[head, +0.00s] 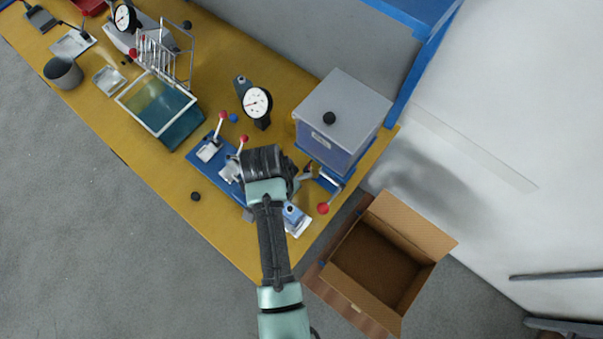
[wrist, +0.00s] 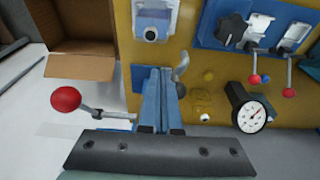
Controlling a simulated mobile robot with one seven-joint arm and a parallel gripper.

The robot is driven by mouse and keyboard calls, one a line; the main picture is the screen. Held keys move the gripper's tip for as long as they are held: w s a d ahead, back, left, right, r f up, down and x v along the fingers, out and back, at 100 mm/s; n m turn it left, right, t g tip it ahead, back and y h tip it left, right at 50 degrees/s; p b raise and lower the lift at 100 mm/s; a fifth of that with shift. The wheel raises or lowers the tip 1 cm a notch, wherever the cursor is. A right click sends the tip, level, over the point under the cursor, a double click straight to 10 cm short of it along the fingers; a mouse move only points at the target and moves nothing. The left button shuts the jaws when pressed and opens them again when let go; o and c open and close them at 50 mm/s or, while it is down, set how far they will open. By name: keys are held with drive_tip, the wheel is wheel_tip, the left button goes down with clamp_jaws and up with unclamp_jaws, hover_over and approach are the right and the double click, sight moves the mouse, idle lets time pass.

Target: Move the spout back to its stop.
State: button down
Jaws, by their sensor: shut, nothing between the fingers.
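My gripper (wrist: 160,72) is shut and empty, its two fingers together in the middle of the wrist view. A grey curved piece that looks like the spout (wrist: 181,66) is just right of the fingertips; I cannot tell whether they touch. In the head view my gripper body (head: 267,165) is left of the hopper box (head: 340,103) and hides part of the spout area. A lever with a red knob (head: 323,208) sticks out below the hopper; its knob is also at the left of the wrist view (wrist: 66,98). The stop is not clear to me.
A blue plate with two red-knobbed clamps (head: 217,135) and a dial gauge (head: 257,103) are left of the hopper. A small blue device (head: 293,216) lies near the table's front edge. An open cardboard box (head: 380,262) stands beyond the table end. A water tank (head: 160,110) is farther left.

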drive_tip(key=shift+w+a, duration=0.25)
idle(0.4)
drive_tip(key=shift+w+a, duration=0.2)
drive_tip(key=shift+w, duration=0.15)
drive_tip(key=shift+w+a, duration=0.15)
drive_tip(key=shift+w, duration=0.15)
idle(0.4)
drive_tip(key=shift+w, duration=0.1)
